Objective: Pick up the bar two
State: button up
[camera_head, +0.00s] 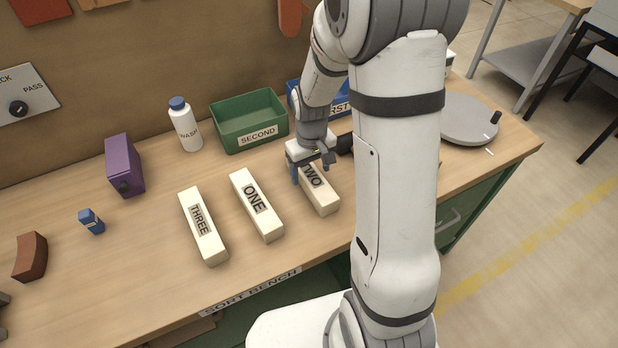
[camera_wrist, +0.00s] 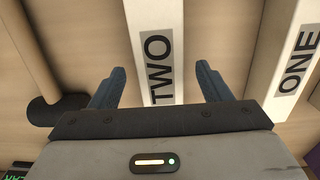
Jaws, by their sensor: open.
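The bar two (camera_head: 320,196) is a cream block with a grey label reading TWO. It lies on the bench at the right of the row of bars. My gripper (camera_head: 314,172) is over its far end in the head view and hides part of it. In the wrist view, the open fingers (camera_wrist: 158,88) stand on either side of bar two (camera_wrist: 155,25), with a gap on each side. Bar one (camera_head: 257,205) and bar three (camera_head: 203,227) lie to its left; bar one also shows at the right in the wrist view (camera_wrist: 295,50).
A green SECOND bin (camera_head: 225,141) and a partly hidden blue bin (camera_head: 294,88) stand behind the bars. A white bottle (camera_head: 186,127) and purple box (camera_head: 124,165) are at the left. A dark rounded object (camera_wrist: 50,109) lies left of the fingers in the wrist view.

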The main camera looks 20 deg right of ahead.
aim_at(311, 173)
jog(key=shift+f, duration=1.6)
grip_shut()
